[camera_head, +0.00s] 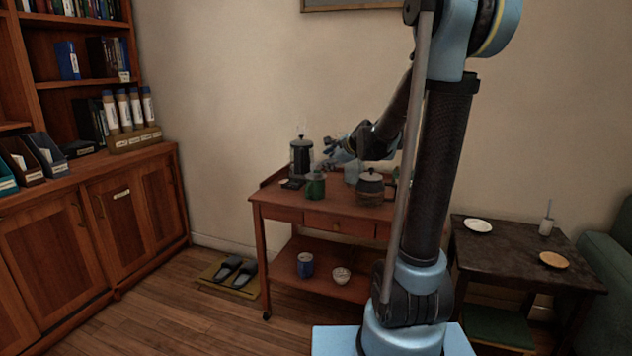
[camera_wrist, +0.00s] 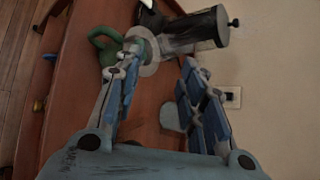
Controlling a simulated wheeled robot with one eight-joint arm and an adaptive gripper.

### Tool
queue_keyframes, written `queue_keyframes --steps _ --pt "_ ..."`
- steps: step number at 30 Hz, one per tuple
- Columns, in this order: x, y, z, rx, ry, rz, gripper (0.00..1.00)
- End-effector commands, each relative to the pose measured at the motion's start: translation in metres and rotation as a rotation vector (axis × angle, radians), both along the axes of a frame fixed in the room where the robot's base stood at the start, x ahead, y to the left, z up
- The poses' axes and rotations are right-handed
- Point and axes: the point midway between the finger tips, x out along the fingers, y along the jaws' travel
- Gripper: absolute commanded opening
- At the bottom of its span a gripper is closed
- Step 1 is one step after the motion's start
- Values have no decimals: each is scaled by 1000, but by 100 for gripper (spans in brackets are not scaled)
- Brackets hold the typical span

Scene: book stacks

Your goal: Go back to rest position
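My arm reaches over the small wooden cart (camera_head: 285,203). My gripper (camera_head: 332,150) is above the cart top, close to the black French press (camera_head: 301,160) and the green mug (camera_head: 316,186). In the wrist view my gripper (camera_wrist: 163,58) has its blue-padded fingers spread, with nothing seen held between them. The press (camera_wrist: 195,32) and the green mug (camera_wrist: 103,42) show beyond the fingertips. A pale piece (camera_wrist: 172,115) shows farther back between the fingers; I cannot tell what it is.
A dark teapot (camera_head: 370,187) stands on the cart, right of the mug. A blue mug (camera_head: 305,264) and a bowl (camera_head: 341,275) are on its lower shelf. A dark side table (camera_head: 500,248) stands right, a bookcase (camera_head: 70,220) left. Slippers (camera_head: 235,270) lie on a floor mat.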

Motion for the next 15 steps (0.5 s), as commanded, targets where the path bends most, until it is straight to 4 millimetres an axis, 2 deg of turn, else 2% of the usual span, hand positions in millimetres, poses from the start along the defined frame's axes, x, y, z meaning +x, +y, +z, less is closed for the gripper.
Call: queue_keyframes --steps 1,15 --pt "-14 -6 1 -76 -20 36 37" --pt "-132 -66 -9 -819 -176 469 37"
